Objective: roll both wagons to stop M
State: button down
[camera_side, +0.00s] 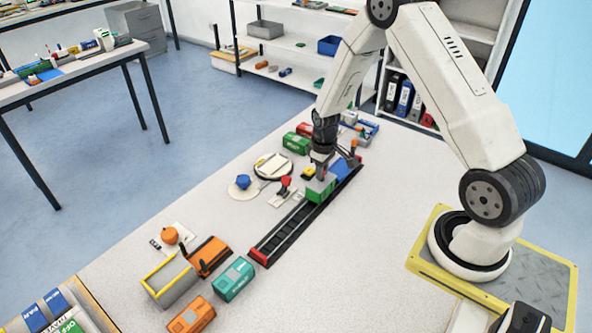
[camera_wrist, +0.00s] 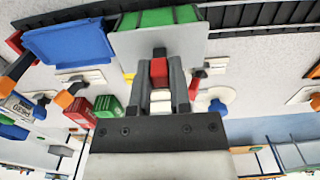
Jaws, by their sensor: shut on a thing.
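A green wagon (camera_side: 320,190) and a blue wagon (camera_side: 342,171) stand on the dark track (camera_side: 292,225). Both are in its far half, the blue one nearer the far end. In the wrist view the blue wagon (camera_wrist: 70,42) is at upper left and the green wagon (camera_wrist: 160,17) at top centre, partly hidden by a grey plate (camera_wrist: 125,50). My gripper (camera_side: 321,172) is low over the green wagon. In the wrist view its fingers (camera_wrist: 158,82) are shut on a red grip (camera_wrist: 158,70), apparently the green wagon's. No stop M label is readable.
Red end blocks close the track, one at the near end (camera_side: 259,256). Beside the track stand a red lever (camera_side: 285,184), a blue knob (camera_side: 243,181) and a round disc (camera_side: 273,166). Orange and teal blocks (camera_side: 233,279) lie near the near end. The near half of the track is clear.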

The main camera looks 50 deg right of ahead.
jog(key=shift+c, duration=2.4)
grip_release()
jog(key=shift+d, duration=0.1)
jog(key=shift+r, duration=3.45)
jog(key=shift+r, duration=0.1)
jog(key=shift+a+r, duration=0.15)
jog(key=shift+a, duration=0.1)
jog(key=s+a+r+t, duration=0.1)
jog(key=s+a+r, duration=0.3)
jog(key=a, duration=0.4)
jog(key=s+a+r+t, duration=0.1)
jog(key=s+a+r, duration=0.3)
jog(key=s+a, duration=0.3)
jog(key=shift+s+a+r+t, duration=0.2)
jog(key=shift+a+r+t, duration=0.1)
jog(key=shift+a+r, duration=0.15)
